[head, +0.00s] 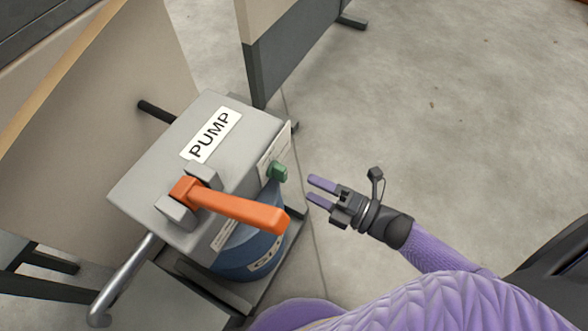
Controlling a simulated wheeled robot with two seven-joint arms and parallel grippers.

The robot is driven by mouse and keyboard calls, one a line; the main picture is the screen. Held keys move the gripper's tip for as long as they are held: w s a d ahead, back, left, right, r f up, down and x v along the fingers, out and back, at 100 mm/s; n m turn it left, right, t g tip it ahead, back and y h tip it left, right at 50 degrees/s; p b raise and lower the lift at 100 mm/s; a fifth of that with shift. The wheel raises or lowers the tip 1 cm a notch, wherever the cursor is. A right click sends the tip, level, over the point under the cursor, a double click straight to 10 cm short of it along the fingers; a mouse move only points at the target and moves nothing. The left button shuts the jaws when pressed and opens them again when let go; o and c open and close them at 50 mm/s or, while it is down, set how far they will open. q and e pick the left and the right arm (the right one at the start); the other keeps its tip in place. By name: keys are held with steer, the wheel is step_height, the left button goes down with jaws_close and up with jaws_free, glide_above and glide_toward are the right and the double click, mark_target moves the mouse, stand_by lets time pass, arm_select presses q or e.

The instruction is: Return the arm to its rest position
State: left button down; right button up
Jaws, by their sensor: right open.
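My right arm, purple with a dark wrist, comes in from the lower right of the head view. My right gripper (316,191) is open and empty, its two purple fingers apart and pointing left. It is just right of the grey pump box (150,185), apart from it and from the green knob (277,172) on the box's side. An orange lever (235,206) on top of the box points right and slightly down. My left gripper is not in view.
A blue drum (250,250) is under the pump box. A metal handle (125,280) sticks out at its lower left. Beige panels (200,30) stand behind. The concrete floor (460,110) at the right is clear.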

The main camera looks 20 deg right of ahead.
steer(key=shift+v, duration=1.4)
